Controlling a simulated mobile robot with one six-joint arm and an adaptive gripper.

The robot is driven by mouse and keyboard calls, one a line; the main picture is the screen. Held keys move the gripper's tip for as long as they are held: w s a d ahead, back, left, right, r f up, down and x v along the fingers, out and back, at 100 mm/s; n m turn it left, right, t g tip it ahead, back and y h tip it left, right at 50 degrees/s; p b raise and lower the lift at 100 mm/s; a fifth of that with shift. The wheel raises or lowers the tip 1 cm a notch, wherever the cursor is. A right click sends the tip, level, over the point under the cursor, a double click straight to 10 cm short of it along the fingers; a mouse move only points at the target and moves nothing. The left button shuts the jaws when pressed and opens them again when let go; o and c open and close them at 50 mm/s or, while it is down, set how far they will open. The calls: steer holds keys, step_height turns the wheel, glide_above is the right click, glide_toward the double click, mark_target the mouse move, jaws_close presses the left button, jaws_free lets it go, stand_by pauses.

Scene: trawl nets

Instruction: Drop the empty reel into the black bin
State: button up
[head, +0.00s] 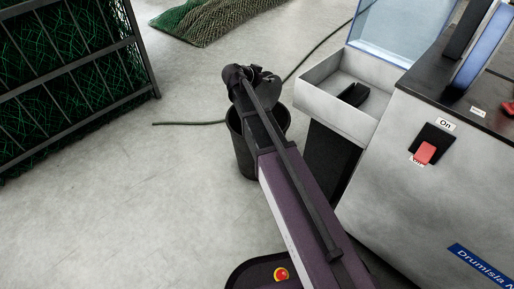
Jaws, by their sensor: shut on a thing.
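The black bin (243,150) stands on the floor near the middle of the head view, left of the grey machine. My arm reaches over it and hides much of its mouth. My gripper (252,76) is at the arm's far end, above the bin's far rim in the picture. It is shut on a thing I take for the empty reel. The reel cannot be told apart from the dark gripper parts, and the fingertips are hidden. I cannot tell how high above the bin they are.
The grey machine (430,185) with a red switch (426,152) fills the right side. Its open tray (318,97) juts out beside the bin and holds a small dark object (353,94). A net cage (80,65) stands at left. A cable (190,123) crosses the floor, clear at left.

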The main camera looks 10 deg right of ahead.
mark_target(266, 89)
steer(key=shift+f+b, duration=2.85)
steer(key=shift+f, duration=0.1)
steer(key=o, duration=1.3)
